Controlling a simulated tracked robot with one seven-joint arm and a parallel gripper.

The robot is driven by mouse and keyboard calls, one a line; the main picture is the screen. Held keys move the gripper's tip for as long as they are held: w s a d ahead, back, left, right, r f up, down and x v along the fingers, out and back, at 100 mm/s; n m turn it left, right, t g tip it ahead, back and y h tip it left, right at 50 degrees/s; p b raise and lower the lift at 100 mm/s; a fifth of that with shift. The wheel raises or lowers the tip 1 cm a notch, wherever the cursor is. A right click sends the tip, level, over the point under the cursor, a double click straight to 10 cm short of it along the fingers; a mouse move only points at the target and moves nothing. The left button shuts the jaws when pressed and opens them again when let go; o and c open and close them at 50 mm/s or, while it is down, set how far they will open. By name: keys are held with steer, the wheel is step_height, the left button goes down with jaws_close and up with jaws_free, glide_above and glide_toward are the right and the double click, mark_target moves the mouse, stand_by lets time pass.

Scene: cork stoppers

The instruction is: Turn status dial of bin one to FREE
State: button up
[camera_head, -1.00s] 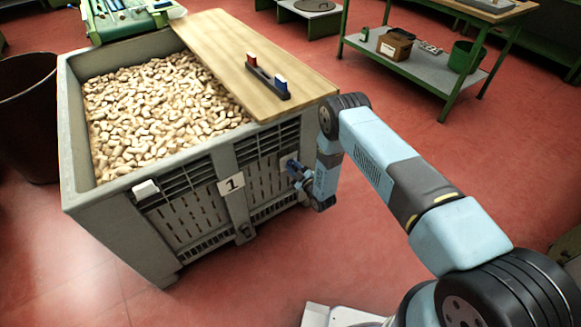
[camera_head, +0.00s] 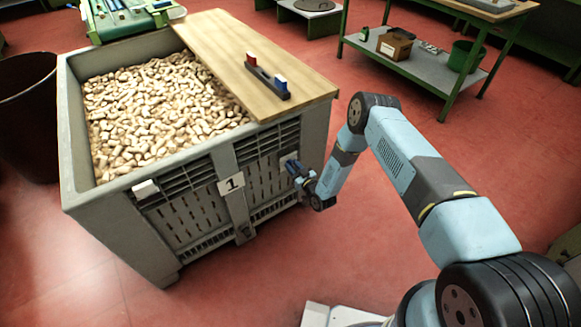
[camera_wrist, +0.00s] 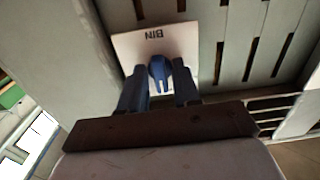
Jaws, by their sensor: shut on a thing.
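Bin one (camera_head: 233,205) is a large grey slatted crate full of cork stoppers (camera_head: 160,105), with a "1" plate (camera_head: 231,184) on its front. The status dial (camera_wrist: 160,72) is a blue knob on a white plate (camera_wrist: 185,40) marked "BIN", seen upside down in the wrist view. My gripper (camera_wrist: 160,82) is at the plate, with its two blue fingers on either side of the knob, shut on it. In the head view my gripper (camera_head: 296,172) reaches the right part of the bin's front and hides most of the dial. I cannot read the dial's setting.
A wooden board (camera_head: 235,60) covers the bin's right part, with a dark holder (camera_head: 268,82) carrying a blue and a red piece on it. A dark barrel (camera_head: 28,115) stands left. A green table (camera_head: 420,70) stands behind.

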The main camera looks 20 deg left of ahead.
steer(key=shift+d+f, duration=0.15)
stand_by(0.3)
steer(key=o, duration=0.7)
steer(key=shift+o, duration=0.2)
steer(key=v, duration=1.3)
steer(key=shift+s+d, duration=0.2)
steer(key=shift+s, duration=0.1)
